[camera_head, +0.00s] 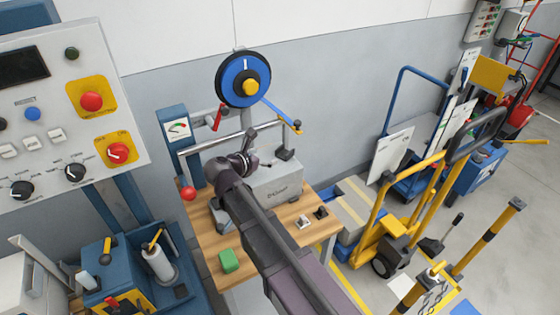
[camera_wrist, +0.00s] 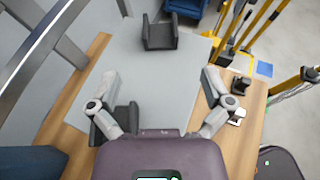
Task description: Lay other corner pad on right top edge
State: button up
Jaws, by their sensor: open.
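A grey box (camera_head: 283,186) stands on the wooden table, and its flat top (camera_wrist: 150,88) fills the middle of the wrist view. A dark corner pad (camera_head: 285,154) sits on its right top edge; it shows at the top of the wrist view (camera_wrist: 160,36), apart from my fingers. A second dark pad (camera_wrist: 125,118) is at the opposite, near edge, partly hidden behind my left finger. My gripper (camera_wrist: 160,75) is open and empty above the box, its fingers spread; in the head view my gripper (camera_head: 246,158) is small and dark.
A steel rail (camera_head: 230,135) passes behind the box, with a blue strap reel (camera_head: 243,79) above. A white piece (camera_head: 304,222), a dark piece (camera_head: 320,212) and a green block (camera_head: 229,261) lie on the table (camera_head: 205,240). A yellow pallet truck (camera_head: 395,225) stands right.

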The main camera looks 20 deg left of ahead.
jog(key=w+d+f+m+g, duration=0.1)
jog(key=d+f+m+g, duration=0.3)
jog(key=d, duration=0.5)
jog(key=w+d+f+m+g+h, duration=0.1)
jog(key=d+m, duration=0.5)
jog(key=d, duration=0.3)
jog(key=w+d+f+m+g, duration=0.1)
jog(key=d+f+m+g, duration=0.2)
jog(key=d+m, duration=0.45)
jog(key=s+d+f+m+g+y, duration=0.1)
jog(key=s+d+m+g+y, duration=0.1)
jog(key=s+d+m, duration=0.2)
jog(key=s+d+f+m+g+y, duration=0.2)
jog(key=s+d+m, duration=0.3)
jog(key=d+m, duration=0.6)
jog(key=d+g+y, duration=0.1)
jog(key=d, duration=0.4)
jog(key=shift+s+d+f, duration=0.25)
jog(key=shift+s, duration=0.05)
